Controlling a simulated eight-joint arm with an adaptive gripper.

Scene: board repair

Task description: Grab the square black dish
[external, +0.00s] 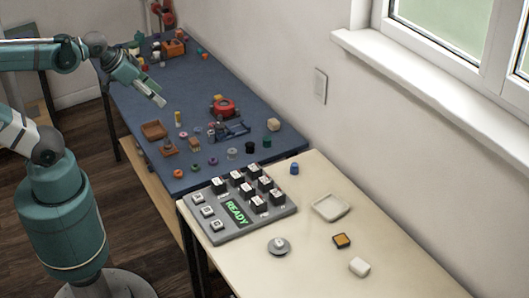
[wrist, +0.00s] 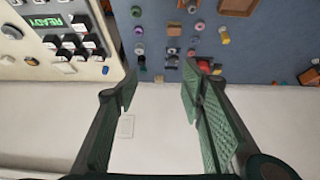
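A small square black dish (external: 342,240) with an orange-yellow inside lies on the cream table, in front of a pale square tray. In the wrist view the dish (wrist: 32,61) shows small near the left edge. My gripper (external: 158,101) is in the air above the blue table, far to the left of the dish. In the wrist view my gripper (wrist: 160,78) has its two green fingers wide apart, with nothing between them.
The pale tray (external: 331,208), a white block (external: 359,267) and a round grey disc (external: 279,246) lie near the dish. A keypad panel reading READY (external: 237,212) stands to the left. The blue table (external: 185,82) holds many small items. A wall and window sill bound the right.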

